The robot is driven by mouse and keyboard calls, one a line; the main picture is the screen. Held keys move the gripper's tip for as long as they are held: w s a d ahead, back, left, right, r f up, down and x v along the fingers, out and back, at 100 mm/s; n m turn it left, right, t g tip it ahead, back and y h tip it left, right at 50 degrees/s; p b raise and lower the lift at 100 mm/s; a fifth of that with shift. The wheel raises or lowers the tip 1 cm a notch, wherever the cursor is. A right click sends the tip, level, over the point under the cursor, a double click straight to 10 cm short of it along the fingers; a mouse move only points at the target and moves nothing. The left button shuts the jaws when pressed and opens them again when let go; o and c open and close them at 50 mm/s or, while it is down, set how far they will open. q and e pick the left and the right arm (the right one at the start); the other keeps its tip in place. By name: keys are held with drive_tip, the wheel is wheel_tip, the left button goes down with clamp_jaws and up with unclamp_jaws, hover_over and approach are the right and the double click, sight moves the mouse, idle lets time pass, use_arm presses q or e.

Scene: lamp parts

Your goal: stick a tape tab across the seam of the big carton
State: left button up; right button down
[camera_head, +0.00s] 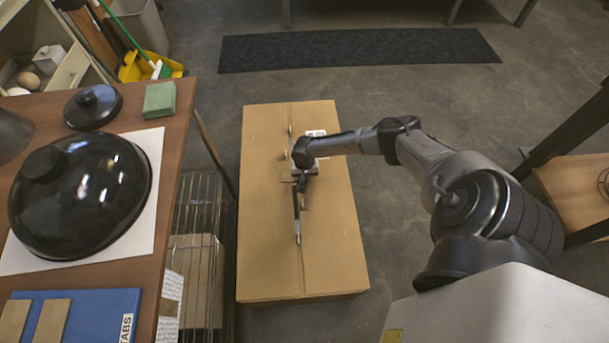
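The big carton (330,230) lies on the floor in the middle of the head view, its flat top facing up. Its seam (302,270) runs lengthwise along the top. My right arm reaches in from the right, and its gripper (298,195) is over the seam near the carton's middle. A small tan patch (287,176) shows beside the gripper; I cannot tell whether it is a tape tab. The finger opening is too small to judge. Two tan tabs (48,322) lie on a blue mat (95,308) marked TABS at lower left. My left gripper is not in view.
A brown table (172,150) at left holds a black domed shade (85,195), a black lid (92,106) and a green block (159,99). A wire rack (205,225) stands between table and carton. A wooden surface (575,190) is at right.

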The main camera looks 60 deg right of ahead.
drive_tip(key=shift+f, duration=0.1)
idle(0.3)
drive_tip(key=c, duration=1)
unclamp_jaws()
drive_tip(key=shift+r+p, duration=0.4)
drive_tip(key=shift+r, duration=0.1)
wheel_tip(320, 180, up, 13)
drive_tip(key=p, duration=0.8)
drive_tip(key=shift+f, duration=0.1)
